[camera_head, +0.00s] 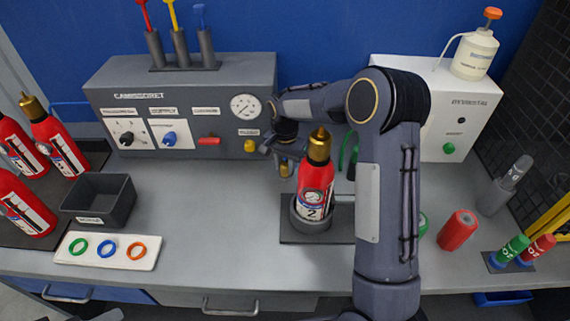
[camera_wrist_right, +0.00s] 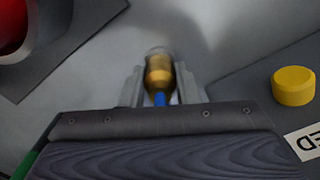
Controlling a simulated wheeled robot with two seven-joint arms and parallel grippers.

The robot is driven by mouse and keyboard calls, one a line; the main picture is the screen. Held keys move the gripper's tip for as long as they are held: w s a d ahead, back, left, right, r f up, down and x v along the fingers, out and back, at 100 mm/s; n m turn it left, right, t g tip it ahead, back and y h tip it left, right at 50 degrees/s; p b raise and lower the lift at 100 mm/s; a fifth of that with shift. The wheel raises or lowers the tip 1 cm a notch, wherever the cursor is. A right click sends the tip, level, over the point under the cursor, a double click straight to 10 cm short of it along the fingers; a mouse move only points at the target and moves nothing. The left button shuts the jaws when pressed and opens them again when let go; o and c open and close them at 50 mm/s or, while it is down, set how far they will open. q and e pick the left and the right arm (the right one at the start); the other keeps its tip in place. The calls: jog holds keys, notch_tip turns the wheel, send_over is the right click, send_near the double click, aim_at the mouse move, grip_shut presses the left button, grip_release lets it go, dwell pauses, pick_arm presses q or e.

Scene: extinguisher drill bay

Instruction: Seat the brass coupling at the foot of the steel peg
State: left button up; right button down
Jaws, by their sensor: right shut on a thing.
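My right gripper (camera_head: 284,158) is in front of the grey cabinet, just behind the red bottle. It is shut on the brass coupling (camera_head: 285,170), which shows small and partly hidden in the head view. In the right wrist view the coupling (camera_wrist_right: 158,75) sits between the two fingers (camera_wrist_right: 160,88), with a blue part at its near end. A blurred grey rounded shape (camera_wrist_right: 158,52) shows at its far end; I cannot tell whether this is the steel peg. My left gripper is not in view.
A red bottle (camera_head: 314,185) marked 2 stands in a round holder (camera_head: 310,222) close to my gripper. The cabinet (camera_head: 180,90) with a yellow knob (camera_head: 251,145) stands behind. A dark bin (camera_head: 100,205) and ring tray (camera_head: 107,262) are left. Bench between bin and holder is clear.

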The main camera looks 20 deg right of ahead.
aim_at(285, 162)
jog(key=c, duration=1)
grip_release()
jog(key=shift+c, duration=0.2)
jog(key=shift+r, duration=0.1)
notch_tip(285, 162, up, 8)
jog(key=shift+f+b, duration=0.15)
jog(key=shift+b, duration=0.2)
